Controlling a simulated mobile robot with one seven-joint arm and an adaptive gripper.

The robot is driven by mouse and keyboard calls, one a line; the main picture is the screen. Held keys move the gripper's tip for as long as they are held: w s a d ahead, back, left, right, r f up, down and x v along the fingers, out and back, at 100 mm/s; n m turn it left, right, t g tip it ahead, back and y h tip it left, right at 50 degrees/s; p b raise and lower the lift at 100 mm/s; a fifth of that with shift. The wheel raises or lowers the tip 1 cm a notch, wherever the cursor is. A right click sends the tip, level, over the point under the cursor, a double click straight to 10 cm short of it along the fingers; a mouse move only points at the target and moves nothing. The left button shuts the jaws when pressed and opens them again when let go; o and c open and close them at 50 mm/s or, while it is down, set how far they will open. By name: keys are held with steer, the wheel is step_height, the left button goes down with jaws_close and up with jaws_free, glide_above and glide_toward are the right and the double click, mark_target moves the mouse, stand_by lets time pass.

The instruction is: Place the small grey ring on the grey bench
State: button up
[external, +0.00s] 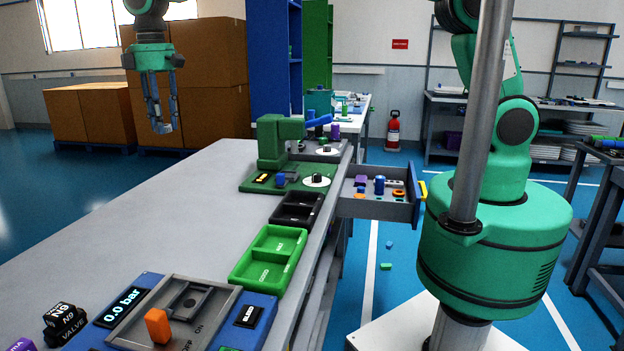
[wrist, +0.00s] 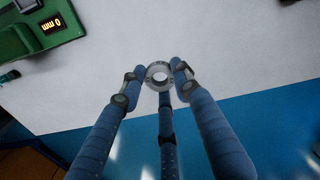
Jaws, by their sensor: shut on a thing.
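My gripper (external: 161,122) hangs at the upper left in the external view, over the far left side of the grey bench (external: 180,215). In the wrist view my gripper (wrist: 159,75) has its fingers closed around a small grey ring (wrist: 159,76). The ring is held at the fingertips, with its hole facing the camera. The bench's pale top (wrist: 220,45) lies below it, and its edge with the blue floor crosses the picture just under the fingertips.
A green machine (external: 285,165) stands at the bench's far right, with a black tray (external: 297,222) and green tray (external: 235,275) nearer. A blue valve panel (external: 250,318) is in front. An open drawer (external: 375,207) juts out right. The bench's left middle is clear.

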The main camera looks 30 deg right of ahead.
steer(key=s+a+f+n, duration=0.3)
steer(key=s+a+n, duration=0.1)
steer(key=s+a, duration=1.3)
steer(key=f, duration=1.1)
steer(key=w+f, duration=0.1)
steer(key=f, duration=0.5)
steer(key=shift+w+a+f, duration=0.1)
steer(key=shift+a+f, duration=0.1)
steer(key=shift+a, duration=0.05)
steer(key=shift+b, duration=0.3)
steer(key=shift+w+a+f+b, duration=0.3)
steer(key=shift+w+a, duration=0.55)
steer(key=shift+a, duration=1.15)
steer(key=shift+w+a+f+b, duration=0.15)
steer(key=shift+w+a+b, duration=0.55)
steer(key=shift+a, duration=1.35)
steer(key=shift+w+a+f+b, duration=0.2)
steer(key=shift+w+a, duration=0.8)
steer(key=shift+a, duration=1)
steer(key=shift+w+a+r+p, duration=0.1)
steer(key=shift+w+a+p, duration=0.2)
steer(key=shift+a+p, duration=0.55)
steer(key=shift+w+p, duration=0.1)
steer(key=shift+p, duration=0.4)
steer(key=shift+w+a+p, duration=0.15)
steer(key=shift+a+p, duration=0.3)
steer(key=shift+p, duration=0.8)
